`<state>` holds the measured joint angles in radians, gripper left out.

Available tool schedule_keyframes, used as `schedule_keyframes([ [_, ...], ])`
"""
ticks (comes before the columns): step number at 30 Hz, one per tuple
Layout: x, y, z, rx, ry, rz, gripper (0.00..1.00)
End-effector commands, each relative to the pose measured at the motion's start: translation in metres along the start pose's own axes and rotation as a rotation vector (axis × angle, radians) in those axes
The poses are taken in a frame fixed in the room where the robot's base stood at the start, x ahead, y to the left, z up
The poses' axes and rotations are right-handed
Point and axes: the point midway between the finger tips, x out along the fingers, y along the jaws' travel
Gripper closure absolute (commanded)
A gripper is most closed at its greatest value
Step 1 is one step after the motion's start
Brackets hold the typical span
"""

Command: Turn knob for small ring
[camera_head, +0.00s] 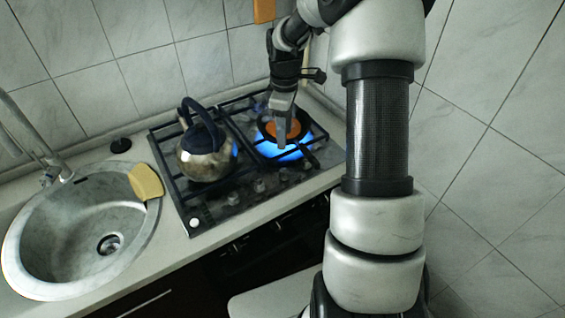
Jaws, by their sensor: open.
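The gas hob (222,205) has a row of small knobs along its front edge, including a grey knob (259,185) near the middle and a pale one (194,222) at the left end. I cannot tell which knob belongs to the small ring. A blue flame (292,153) burns under a dark pan with orange contents (293,131) at the right. My gripper (281,147) points down in front of this pan, behind the knobs, and appears apart from them. It is open; the gap between its fingers is hard to see from this angle.
A steel kettle (204,160) with a dark handle stands on the hob's left side, with a blue glow beside it. Tiled walls close off the back and right.

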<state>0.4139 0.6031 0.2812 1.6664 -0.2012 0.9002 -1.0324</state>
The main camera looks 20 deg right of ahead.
Motion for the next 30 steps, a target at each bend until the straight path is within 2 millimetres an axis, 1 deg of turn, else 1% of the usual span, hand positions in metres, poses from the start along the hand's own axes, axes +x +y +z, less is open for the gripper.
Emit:
schedule_keyframes([
  [1,0.011,-0.002,0.000,0.000,-0.002,-0.005,0.54],
  [12,0.092,-0.002,0.000,0.000,-0.002,-0.005,0.54],
  [18,0.129,-0.002,0.000,0.000,-0.002,-0.003,0.54],
  [21,0.141,-0.001,0.000,0.000,-0.001,-0.002,0.54],
  [24,0.148,-0.001,0.000,0.001,-0.002,-0.001,0.54],
  [30,0.152,0.000,0.000,0.001,-0.001,0.001,0.54],
])
